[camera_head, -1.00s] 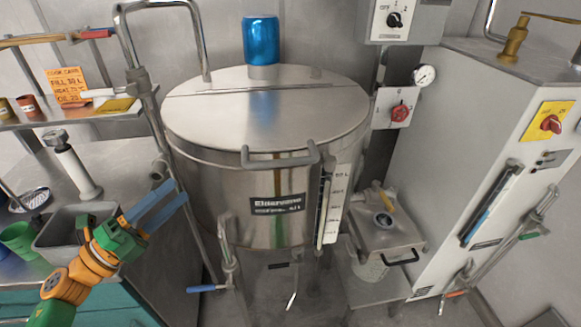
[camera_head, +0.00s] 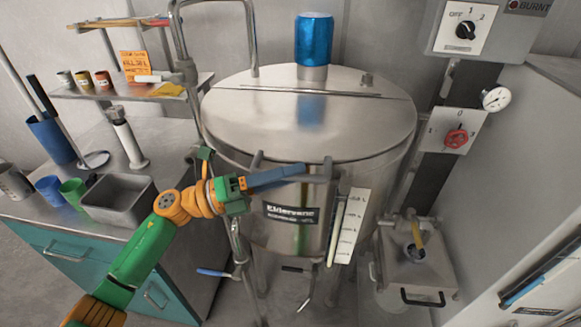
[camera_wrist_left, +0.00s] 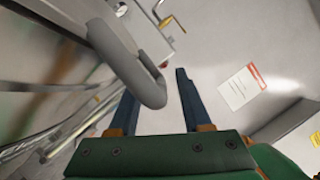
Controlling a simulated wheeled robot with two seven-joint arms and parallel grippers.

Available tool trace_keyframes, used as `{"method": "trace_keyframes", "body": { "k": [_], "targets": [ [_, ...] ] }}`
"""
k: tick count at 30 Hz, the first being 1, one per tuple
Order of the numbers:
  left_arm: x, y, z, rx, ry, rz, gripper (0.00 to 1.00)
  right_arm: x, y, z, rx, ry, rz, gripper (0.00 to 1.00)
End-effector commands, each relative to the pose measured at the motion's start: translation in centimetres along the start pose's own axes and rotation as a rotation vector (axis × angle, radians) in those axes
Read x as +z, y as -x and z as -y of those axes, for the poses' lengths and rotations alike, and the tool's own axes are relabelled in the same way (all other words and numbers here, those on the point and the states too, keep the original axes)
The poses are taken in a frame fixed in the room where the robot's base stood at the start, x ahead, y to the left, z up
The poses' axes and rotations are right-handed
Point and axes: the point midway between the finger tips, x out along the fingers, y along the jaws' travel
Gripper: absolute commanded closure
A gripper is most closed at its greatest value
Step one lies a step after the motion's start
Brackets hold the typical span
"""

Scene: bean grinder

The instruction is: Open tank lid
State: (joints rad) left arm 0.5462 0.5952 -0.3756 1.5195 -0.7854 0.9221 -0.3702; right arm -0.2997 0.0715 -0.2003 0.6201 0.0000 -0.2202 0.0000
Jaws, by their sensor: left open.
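The steel tank (camera_head: 350,175) stands mid-view with its round lid (camera_head: 270,125) shut flat on top. The lid's grey bar handle (camera_head: 328,170) sits at the front edge, partly hidden behind my left gripper (camera_head: 300,170). That gripper is open, its blue fingers reaching across the handle from the left. In the left wrist view, the curved grey handle (camera_wrist_left: 128,60) comes down between the two spread fingers (camera_wrist_left: 156,84). I cannot tell whether either finger touches it. My right gripper is not in view.
A blue cylinder (camera_head: 314,40) stands on the tank top behind the lid's hinge line. A steel counter (camera_head: 165,160) with a grey bin (camera_head: 118,200) and cups is at left. A lidded box (camera_head: 415,270) stands at right. A vertical pipe (camera_head: 190,100) runs beside the tank.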

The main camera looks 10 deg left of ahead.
Motion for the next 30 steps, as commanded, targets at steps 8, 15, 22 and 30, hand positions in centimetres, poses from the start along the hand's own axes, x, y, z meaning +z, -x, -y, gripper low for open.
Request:
{"method": "trace_keyframes", "body": {
  "k": [8,15,22,30],
  "targets": [
    [-0.03,0.04,-0.08,0.0,0.001,0.001,0.81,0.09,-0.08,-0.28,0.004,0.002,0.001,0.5],
    [-0.03,0.05,-0.08,0.0,0.001,0.001,1.0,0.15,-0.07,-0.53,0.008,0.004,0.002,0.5],
    [-0.03,0.05,-0.08,0.0,0.001,0.001,1.0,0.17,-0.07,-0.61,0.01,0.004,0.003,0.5],
    [-0.03,0.04,-0.07,0.0,0.001,0.001,1.0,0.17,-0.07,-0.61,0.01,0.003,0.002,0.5]
  ]
}}
